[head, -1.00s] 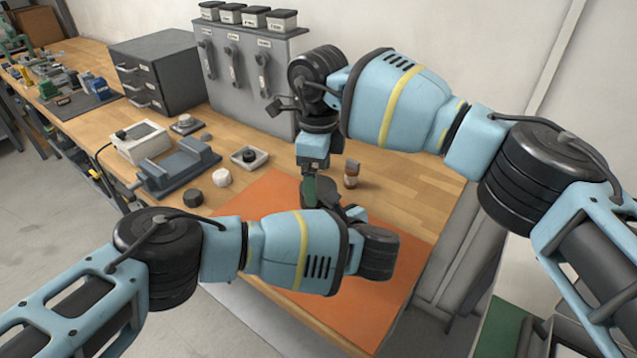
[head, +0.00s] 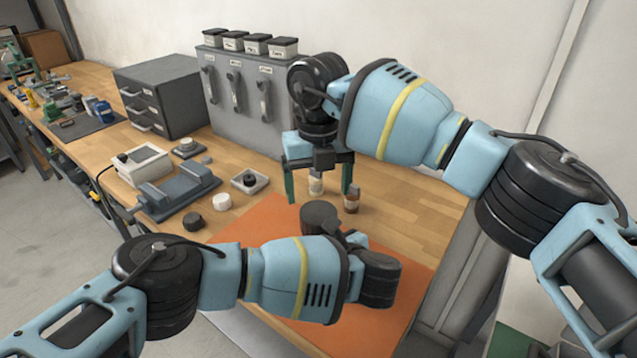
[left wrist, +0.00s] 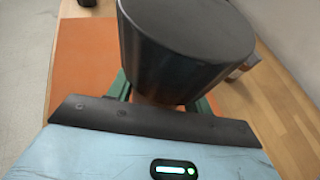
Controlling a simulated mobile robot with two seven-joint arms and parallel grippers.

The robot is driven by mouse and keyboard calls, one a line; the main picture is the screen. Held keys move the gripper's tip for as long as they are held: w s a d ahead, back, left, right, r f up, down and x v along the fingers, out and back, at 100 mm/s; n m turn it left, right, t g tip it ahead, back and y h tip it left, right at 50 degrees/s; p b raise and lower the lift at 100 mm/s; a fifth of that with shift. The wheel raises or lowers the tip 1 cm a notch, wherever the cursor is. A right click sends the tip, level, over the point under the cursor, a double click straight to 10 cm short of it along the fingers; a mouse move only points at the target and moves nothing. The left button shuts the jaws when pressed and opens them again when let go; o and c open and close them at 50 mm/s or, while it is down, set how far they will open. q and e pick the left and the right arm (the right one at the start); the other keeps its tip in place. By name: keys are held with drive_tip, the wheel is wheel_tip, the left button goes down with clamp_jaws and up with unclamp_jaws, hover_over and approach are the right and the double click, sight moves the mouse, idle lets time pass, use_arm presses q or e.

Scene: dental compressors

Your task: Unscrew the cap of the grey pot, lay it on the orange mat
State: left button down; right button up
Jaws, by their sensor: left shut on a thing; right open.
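The grey pot (head: 320,215) stands at the back part of the orange mat (head: 265,222). It fills the top of the left wrist view (left wrist: 185,45) as a dark cylinder with a flat top; I cannot make out a seam between cap and body. My left gripper (left wrist: 162,98) is shut on the pot low down, its green fingers partly hidden under the dark cylinder. In the head view my left arm covers the pot's lower part. My right gripper (head: 318,190) is open and empty above and behind the pot, green fingers spread and pointing down.
Two small bottles, one pale (head: 316,184) and one brown (head: 352,200), stand behind the pot near the right fingers. A grey vise-like fixture (head: 178,192), a white tray (head: 250,182) and dark and white round pieces lie left. The mat's right side is bare.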

sight(319, 212)
drive_tip(key=shift+r+m, duration=0.1)
drive_tip(key=shift+m, duration=0.5)
drive_tip(key=shift+f, duration=4.05)
drive_tip(key=c, duration=1)
drive_tip(key=n, duration=0.4)
drive_tip(key=shift+n, duration=0.3)
drive_tip(key=n, duration=0.5)
drive_tip(key=o, duration=1.1)
